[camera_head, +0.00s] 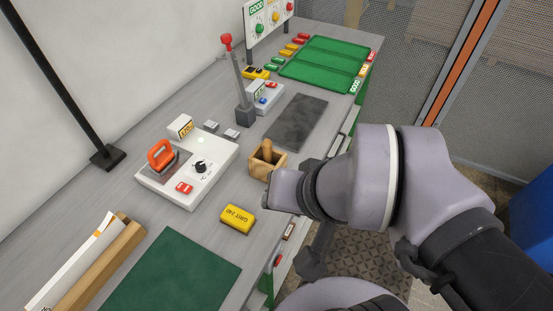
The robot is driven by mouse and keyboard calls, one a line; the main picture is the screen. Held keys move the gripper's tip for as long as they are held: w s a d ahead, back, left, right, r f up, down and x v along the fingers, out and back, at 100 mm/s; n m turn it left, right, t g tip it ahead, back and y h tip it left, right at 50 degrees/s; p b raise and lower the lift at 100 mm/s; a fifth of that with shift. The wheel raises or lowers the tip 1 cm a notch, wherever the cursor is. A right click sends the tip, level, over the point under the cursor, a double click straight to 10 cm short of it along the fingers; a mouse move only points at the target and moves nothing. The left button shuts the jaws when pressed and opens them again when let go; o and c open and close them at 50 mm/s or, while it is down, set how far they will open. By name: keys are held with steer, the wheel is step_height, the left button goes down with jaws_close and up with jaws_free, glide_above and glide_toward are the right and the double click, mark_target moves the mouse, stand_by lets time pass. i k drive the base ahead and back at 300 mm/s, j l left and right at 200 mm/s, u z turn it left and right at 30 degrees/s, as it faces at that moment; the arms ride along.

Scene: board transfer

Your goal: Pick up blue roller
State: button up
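I cannot make out a blue roller in this view. My arm's grey wrist reaches in from the right and ends at the bench's front edge, beside a small wooden holder (267,160) with a brown piece standing in it. My gripper's fingers do not show clearly; a dark part (311,166) shows just beyond the wrist, and the wrist hides what lies behind it. I cannot tell whether the gripper is open or holds something.
The grey bench holds a white device with an orange handle (161,154), a yellow grit block (237,219), a green mat (172,277), a dark plate (297,121), a red-topped lever (226,41) and green trays (326,62). A mesh fence stands behind; a blue object (533,222) is at right.

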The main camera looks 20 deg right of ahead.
mark_target(267, 144)
steer(key=k+j+z, duration=0.3)
steer(key=z, duration=0.15)
steer(key=k+j+z, duration=0.3)
steer(key=z, duration=0.15)
steer(key=k+j+z, duration=0.2)
steer(key=k+z, duration=0.25)
steer(key=i+l+u, duration=0.1)
steer(key=i, duration=0.6)
